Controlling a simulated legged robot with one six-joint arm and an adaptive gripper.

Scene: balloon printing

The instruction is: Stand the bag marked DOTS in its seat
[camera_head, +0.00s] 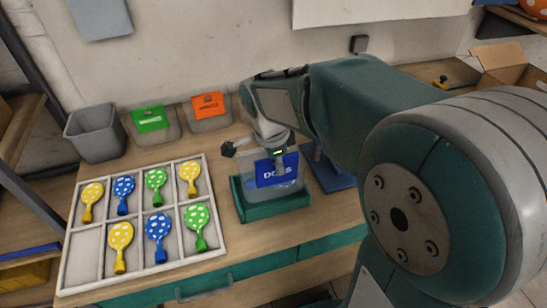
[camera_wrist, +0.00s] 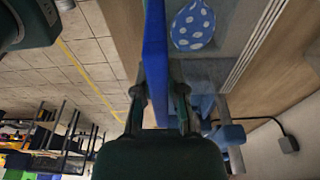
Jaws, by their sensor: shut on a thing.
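The bag marked DOTS has a blue label card (camera_head: 277,172) and a clear body, upright over the green tray-like seat (camera_head: 247,213). The bag's lower part appears within the seat's rim; I cannot tell if it touches the bottom. My gripper (camera_head: 279,154) is shut on the top of the blue card from above. In the wrist view, the card (camera_wrist: 155,60) shows edge-on between the fingers of my gripper (camera_wrist: 158,95).
A white divided tray (camera_head: 64,268) of dotted balloons lies left of the seat. A grey bin (camera_head: 95,135), a bag with a green label (camera_head: 150,118) and one with an orange label (camera_head: 208,105) stand behind. A blue stand (camera_head: 332,176) is close right of the seat.

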